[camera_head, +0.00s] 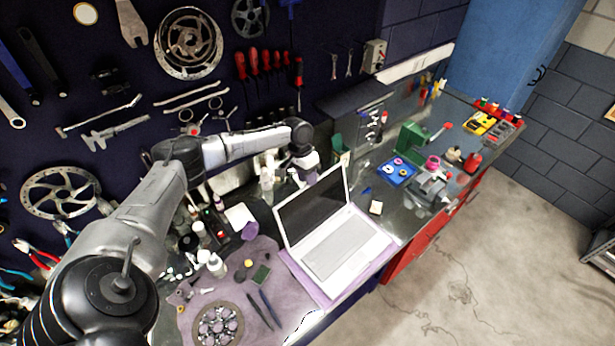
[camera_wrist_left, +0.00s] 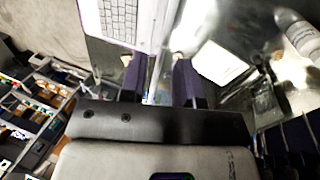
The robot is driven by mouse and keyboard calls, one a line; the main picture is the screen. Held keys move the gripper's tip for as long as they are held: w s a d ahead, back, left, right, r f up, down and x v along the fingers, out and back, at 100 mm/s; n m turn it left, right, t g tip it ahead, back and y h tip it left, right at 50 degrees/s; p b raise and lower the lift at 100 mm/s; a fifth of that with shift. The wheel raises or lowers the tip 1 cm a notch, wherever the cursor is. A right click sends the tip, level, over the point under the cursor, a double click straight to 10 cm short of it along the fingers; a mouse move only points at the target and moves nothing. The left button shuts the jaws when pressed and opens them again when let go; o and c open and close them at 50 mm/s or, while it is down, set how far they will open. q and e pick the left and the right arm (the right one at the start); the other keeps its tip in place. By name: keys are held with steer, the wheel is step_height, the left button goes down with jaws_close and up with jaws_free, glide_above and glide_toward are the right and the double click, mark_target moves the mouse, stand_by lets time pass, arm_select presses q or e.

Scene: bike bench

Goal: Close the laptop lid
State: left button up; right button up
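The silver laptop (camera_head: 340,245) stands open on the bench, its dark screen lid (camera_head: 312,207) raised and its keyboard facing the front. My left arm reaches across behind it, and my left gripper (camera_head: 310,174) points down at the lid's upper edge, from behind. The fingertips are small and partly hidden there. In the left wrist view my left gripper (camera_wrist_left: 156,62) is open, its two dark fingers apart. The laptop's keyboard (camera_wrist_left: 120,20) shows beyond them, and the lid's edge (camera_wrist_left: 166,30) runs toward the gap between the fingers. I cannot tell whether they touch it. My right gripper is not in view.
A purple mat (camera_head: 215,285) with a chainring, tools and small parts lies left of the laptop. Bottles (camera_head: 216,264) stand behind the mat. Tools hang on the back wall.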

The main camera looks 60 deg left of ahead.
arm_select(q)
steer(key=shift+f, duration=0.2)
steer(key=shift+c, duration=0.2)
jaws_close()
stand_by(0.4)
